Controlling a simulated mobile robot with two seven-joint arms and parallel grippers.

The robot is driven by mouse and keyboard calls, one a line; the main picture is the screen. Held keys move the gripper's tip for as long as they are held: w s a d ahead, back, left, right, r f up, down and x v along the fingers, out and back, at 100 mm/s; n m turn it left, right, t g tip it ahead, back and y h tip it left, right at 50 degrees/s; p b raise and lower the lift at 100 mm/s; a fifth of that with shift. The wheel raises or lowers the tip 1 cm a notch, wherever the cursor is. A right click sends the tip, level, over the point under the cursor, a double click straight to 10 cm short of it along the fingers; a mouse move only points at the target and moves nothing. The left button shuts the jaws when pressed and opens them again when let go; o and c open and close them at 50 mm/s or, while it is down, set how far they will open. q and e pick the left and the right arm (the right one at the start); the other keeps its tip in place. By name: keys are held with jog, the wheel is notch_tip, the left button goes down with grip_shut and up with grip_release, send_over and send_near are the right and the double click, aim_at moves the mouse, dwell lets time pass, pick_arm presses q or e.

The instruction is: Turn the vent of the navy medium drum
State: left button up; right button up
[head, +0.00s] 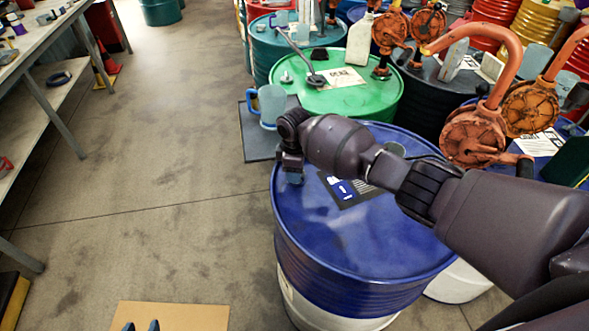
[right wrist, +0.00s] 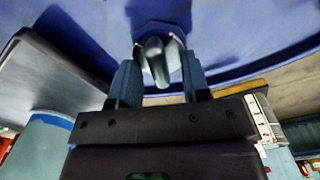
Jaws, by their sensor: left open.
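The navy medium drum (head: 345,255) stands upright at centre right in the head view, its blue lid partly behind my right arm. My right gripper (head: 291,176) points down at the lid's left edge. In the right wrist view the grey metal vent (right wrist: 156,62) sits on the blue lid between the tips of my right gripper (right wrist: 160,75). Those fingers are apart, with some space beside the vent's stem; contact at the tips is unclear. My left gripper (head: 141,327) shows only its open fingertips at the bottom edge.
A green drum (head: 375,95) stands behind the navy one. Orange hand pumps (head: 473,135) crowd the right. A workbench (head: 40,45) lines the left; open floor lies between.

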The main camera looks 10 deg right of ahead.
notch_tip(320, 180, up, 11)
jog(key=shift+b, duration=0.35)
dwell(0.4)
jog(key=shift+f, duration=0.15)
